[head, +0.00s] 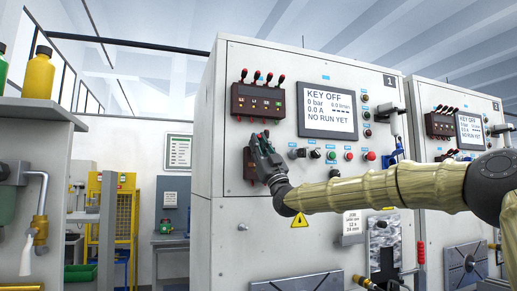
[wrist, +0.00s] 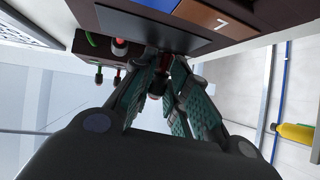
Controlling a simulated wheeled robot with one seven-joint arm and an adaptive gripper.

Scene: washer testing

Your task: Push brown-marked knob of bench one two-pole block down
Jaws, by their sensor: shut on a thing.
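The small brown two-pole block (head: 249,164) is on the front of bench one (head: 228,215), below the larger block, and my gripper partly covers it in the head view. In the wrist view a brown label (wrist: 222,20) marked 7 shows on a dark block beside a grey plate. My gripper (head: 262,145) is at the two-pole block. In the wrist view its fingers (wrist: 164,66) are closed around a dark, red-tinged knob (wrist: 157,84), mostly hidden between them. I cannot tell that knob's marking or its exact tilt.
A larger block (head: 258,100) with several red-tipped knobs sits just above, beside a screen (head: 326,109) reading KEY OFF. Buttons (head: 348,155) lie right of my gripper. Bench two (head: 430,95) stands further right. A shelf with a yellow bottle (head: 39,75) is at left.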

